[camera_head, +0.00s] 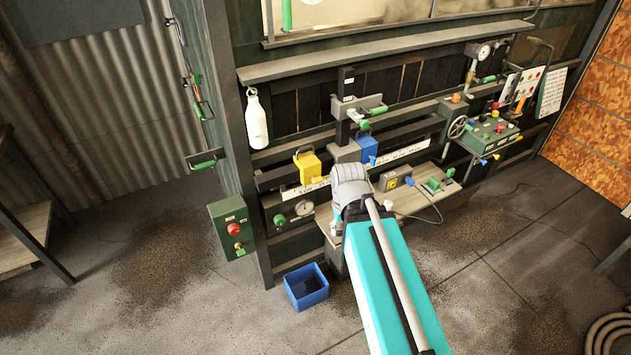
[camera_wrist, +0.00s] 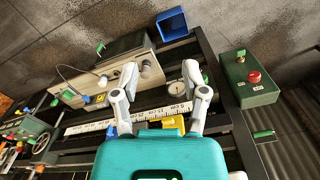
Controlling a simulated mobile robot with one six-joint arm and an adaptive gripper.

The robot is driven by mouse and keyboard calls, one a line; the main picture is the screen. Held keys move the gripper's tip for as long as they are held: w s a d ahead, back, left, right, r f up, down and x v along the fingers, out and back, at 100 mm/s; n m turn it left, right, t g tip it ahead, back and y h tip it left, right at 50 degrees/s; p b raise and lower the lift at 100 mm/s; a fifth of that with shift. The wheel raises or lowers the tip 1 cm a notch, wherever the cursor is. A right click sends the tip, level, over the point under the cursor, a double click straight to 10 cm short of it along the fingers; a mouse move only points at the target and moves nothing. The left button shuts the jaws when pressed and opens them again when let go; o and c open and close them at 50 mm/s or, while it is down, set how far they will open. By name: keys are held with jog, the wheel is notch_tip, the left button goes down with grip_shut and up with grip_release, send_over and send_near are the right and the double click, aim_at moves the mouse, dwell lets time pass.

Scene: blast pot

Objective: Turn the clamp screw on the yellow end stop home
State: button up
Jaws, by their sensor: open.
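The yellow end stop (camera_head: 308,168) sits on the rail beside a white scale in the head view. In the wrist view the yellow end stop (camera_wrist: 173,122) shows only in part, just beyond my gripper's teal body. I cannot make out its clamp screw in either view. My gripper (camera_wrist: 160,70) is open and empty, its two grey fingers spread wide over the rail and scale. In the head view my arm hides the fingers. A blue end stop (camera_head: 367,148) sits farther right on the rail, and a bit of it shows near my left finger in the wrist view.
A bench shelf (camera_head: 325,218) with a boxed yellow switch (camera_head: 394,181) lies below the rail. A round gauge (camera_head: 303,207), a green button box (camera_head: 231,228) and a white bottle (camera_head: 256,120) are to the left. A blue bin (camera_head: 306,287) stands on the floor.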

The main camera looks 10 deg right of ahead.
jog(key=o, duration=0.4)
jog(key=shift+f, duration=0.2)
jog(key=shift+o, duration=0.5)
jog(key=shift+w+a+f+b, duration=0.15)
jog(key=shift+w+f+b, duration=0.1)
jog(key=shift+b, duration=0.2)
jog(key=w+a+f+n+t+y+b, duration=0.3)
jog(key=w+f+t+y+b, duration=0.15)
jog(key=w+b, duration=0.35)
jog(key=w+a+f+n+t+y+b, duration=0.25)
jog(key=w+f+b, duration=0.35)
jog(key=b, duration=0.5)
jog(key=w+d+f+m+t+h+b, duration=0.1)
jog(key=w+d+f+t+b, duration=0.4)
jog(key=w+d+t+b, duration=0.4)
jog(key=t+b, duration=0.1)
jog(key=b, duration=0.5)
jog(key=shift+d+f+m, duration=0.15)
jog(key=shift+d+m, duration=0.1)
jog(key=shift+m, duration=0.1)
jog(key=shift+w, duration=0.2)
